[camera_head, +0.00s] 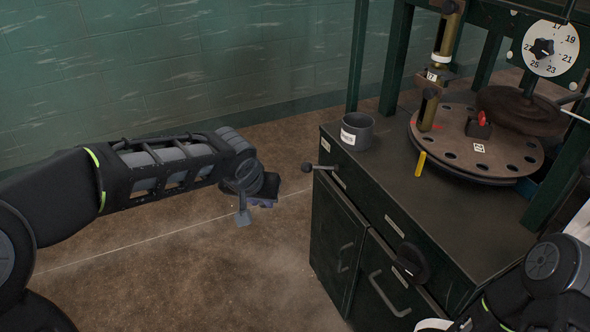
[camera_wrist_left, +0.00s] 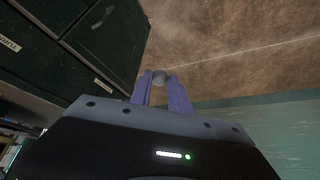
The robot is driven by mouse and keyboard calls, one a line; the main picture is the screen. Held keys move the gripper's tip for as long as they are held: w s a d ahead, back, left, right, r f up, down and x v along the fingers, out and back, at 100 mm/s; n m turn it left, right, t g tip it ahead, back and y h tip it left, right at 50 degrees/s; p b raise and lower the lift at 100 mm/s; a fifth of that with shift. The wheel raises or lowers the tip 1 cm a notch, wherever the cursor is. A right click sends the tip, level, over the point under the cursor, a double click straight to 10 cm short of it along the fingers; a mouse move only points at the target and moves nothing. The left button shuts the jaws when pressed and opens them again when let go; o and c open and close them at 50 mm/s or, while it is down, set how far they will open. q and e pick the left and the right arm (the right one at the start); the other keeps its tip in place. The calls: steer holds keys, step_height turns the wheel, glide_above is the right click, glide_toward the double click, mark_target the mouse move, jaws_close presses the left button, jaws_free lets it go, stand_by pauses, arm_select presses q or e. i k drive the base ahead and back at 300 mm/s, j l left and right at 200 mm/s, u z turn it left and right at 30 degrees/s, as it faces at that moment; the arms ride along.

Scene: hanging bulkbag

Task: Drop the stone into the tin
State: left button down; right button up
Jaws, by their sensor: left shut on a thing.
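My left gripper (camera_head: 263,202) is left of the green cabinet, out over the brown floor, below the level of the cabinet top. In the left wrist view its two purple fingers (camera_wrist_left: 161,88) are shut on the stone (camera_wrist_left: 160,77), a small grey rounded lump at their tips. In the head view I cannot make out the stone. The tin (camera_head: 372,131) is a grey open-topped cylinder with a white label. It stands upright on the cabinet's far left corner, to the right of and apart from my gripper. My right gripper is not in view.
The green cabinet (camera_head: 400,205) has a round-knobbed lever (camera_head: 306,167) sticking out left, between my left gripper and the tin. A round turntable with holes (camera_head: 470,150), brass posts and a numbered dial (camera_head: 551,48) stand right of the tin. Open floor lies left.

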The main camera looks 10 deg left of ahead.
mark_target(349, 139)
steer(key=j+z, duration=0.15)
steer(key=z, duration=0.25)
steer(key=k+j+z, duration=0.1)
steer(key=z, duration=0.3)
steer(key=k+j+z, duration=0.1)
steer(key=z, duration=0.3)
